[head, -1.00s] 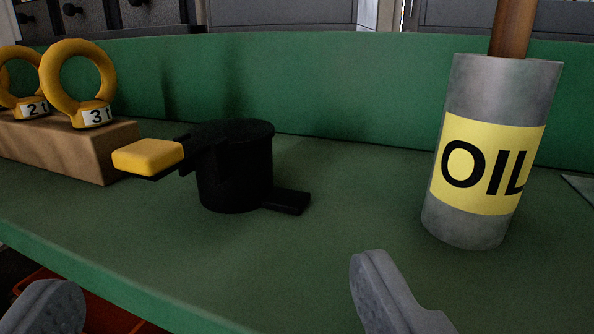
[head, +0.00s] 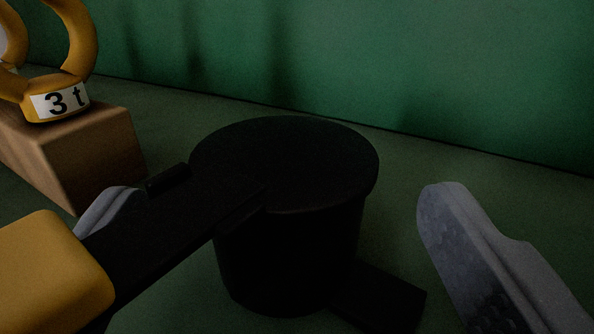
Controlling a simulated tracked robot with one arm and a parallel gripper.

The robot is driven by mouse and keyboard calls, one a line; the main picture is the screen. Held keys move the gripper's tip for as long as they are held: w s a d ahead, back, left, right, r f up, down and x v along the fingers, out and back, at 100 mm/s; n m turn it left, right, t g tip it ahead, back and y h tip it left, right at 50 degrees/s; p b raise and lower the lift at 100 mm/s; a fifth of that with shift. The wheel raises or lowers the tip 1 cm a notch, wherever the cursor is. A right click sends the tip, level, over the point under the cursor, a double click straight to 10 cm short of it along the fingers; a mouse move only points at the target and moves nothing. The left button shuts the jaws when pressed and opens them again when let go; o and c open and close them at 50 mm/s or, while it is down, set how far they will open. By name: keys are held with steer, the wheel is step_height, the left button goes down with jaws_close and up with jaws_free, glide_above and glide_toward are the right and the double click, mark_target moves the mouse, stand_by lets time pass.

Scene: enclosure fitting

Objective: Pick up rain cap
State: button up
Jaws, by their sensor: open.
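The rain cap (head: 290,165) is a black, round-topped cylinder standing upright on the green bench in the middle of the head view. A flat black arm runs from it to the lower left and ends in a yellow block (head: 50,275). A short black foot (head: 385,295) sticks out at its lower right. My gripper (head: 275,215) is open, with the cap's body between its two grey fingers. The right finger stands apart from the cap. The left finger is partly hidden behind the black arm, and I cannot tell if it touches.
A wooden block (head: 75,150) at the left carries yellow lifting eyes, one labelled "3 t" (head: 60,102). A green wall (head: 400,70) rises behind the cap. The bench to the right of the cap is clear.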

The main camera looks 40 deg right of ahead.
steer(key=shift+w+d, duration=0.25)
steer(key=c, duration=1.2)
steer(key=shift+c, duration=0.2)
